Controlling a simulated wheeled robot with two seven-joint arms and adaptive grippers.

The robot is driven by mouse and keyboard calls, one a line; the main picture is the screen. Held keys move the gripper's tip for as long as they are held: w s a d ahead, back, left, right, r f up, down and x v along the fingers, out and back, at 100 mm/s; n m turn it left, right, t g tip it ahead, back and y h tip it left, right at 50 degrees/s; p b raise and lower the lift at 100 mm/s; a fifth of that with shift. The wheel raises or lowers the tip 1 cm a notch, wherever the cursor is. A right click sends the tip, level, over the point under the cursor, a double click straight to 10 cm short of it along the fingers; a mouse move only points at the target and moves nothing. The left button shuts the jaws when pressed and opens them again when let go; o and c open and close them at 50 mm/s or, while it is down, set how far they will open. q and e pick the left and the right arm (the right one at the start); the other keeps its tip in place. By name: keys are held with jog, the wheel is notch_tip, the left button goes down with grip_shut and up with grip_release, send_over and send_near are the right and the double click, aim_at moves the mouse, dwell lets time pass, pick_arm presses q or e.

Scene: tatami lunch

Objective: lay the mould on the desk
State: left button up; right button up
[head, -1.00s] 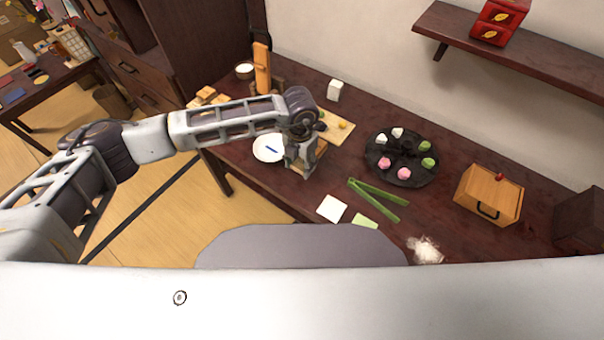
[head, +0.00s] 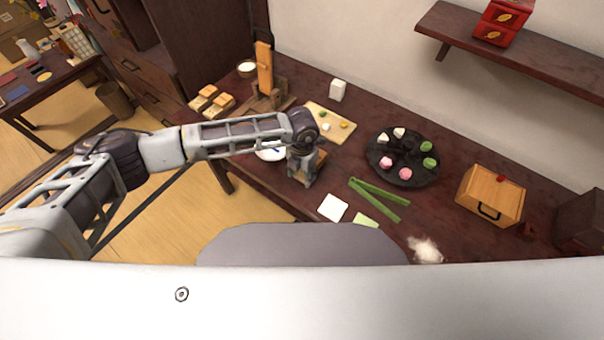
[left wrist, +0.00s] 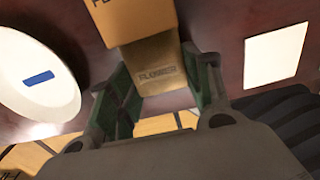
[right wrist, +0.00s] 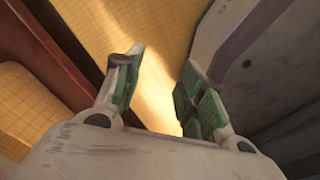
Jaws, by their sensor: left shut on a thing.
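The mould is a light wooden block with dark lettering (left wrist: 158,68) in the left wrist view. My left gripper (left wrist: 160,92) is shut on it, with a green-padded finger on each side. A second lettered wooden part (left wrist: 130,16) shows just beyond it; I cannot tell whether the two are joined. In the head view my left gripper (head: 303,178) is low over the near part of the dark desk (head: 285,203), and hides most of the mould. I cannot tell whether the mould touches the desk. My right gripper (right wrist: 160,95) is open and empty above the mat floor.
A white dish with a blue piece (left wrist: 35,80) lies left of the mould, a white square (head: 333,207) right. Green tongs (head: 378,197), a dark sweets plate (head: 380,175) and a wooden box (head: 490,196) stand farther right. A cutting board (head: 340,128) lies behind.

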pick_arm(q)
jog(key=shift+f, duration=0.45)
pick_arm(e)
jog(key=shift+a, duration=0.5)
jog(key=shift+d, duration=0.1)
pick_arm(q)
jog(key=shift+f, duration=0.15)
jog(key=o, duration=1)
pick_arm(e)
jog(key=shift+d, duration=0.8)
pick_arm(q)
jog(key=shift+o, duration=0.2)
pick_arm(e)
jog(key=shift+w+a, duration=0.1)
jog(key=shift+a, duration=0.1)
